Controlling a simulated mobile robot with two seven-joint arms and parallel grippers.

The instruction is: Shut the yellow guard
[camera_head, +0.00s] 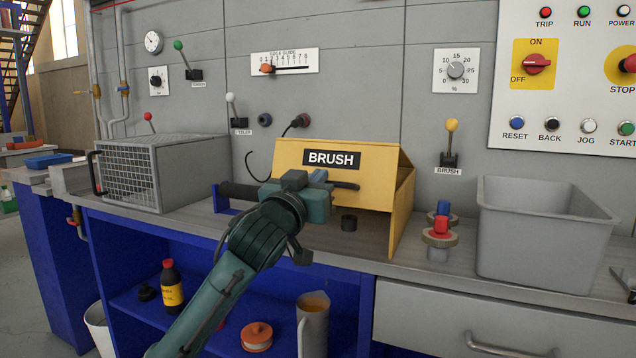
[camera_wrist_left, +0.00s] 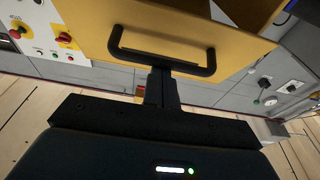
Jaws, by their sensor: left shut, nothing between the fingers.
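The yellow guard (camera_head: 376,162), labelled BRUSH, stands on the grey bench. Its front panel is raised, with a gap over the bench below it. A black bar handle (camera_head: 346,186) is on the panel's lower part; the wrist view shows this handle (camera_wrist_left: 160,60) against the yellow panel (camera_wrist_left: 236,22). My left gripper (camera_head: 316,178) is in front of the guard and hides part of its lower edge. Its fingers (camera_wrist_left: 161,78) are shut and empty, with the tips at the middle of the handle; I cannot tell if they touch it. My right gripper is not in view.
A mesh-fronted grey box (camera_head: 190,170) stands left of the guard, beside a black roller (camera_head: 236,190). Right of the guard are small red and blue-topped parts (camera_head: 441,226) and a grey bin (camera_head: 545,240). A brush lever (camera_head: 450,145) and control panel (camera_head: 570,85) are behind.

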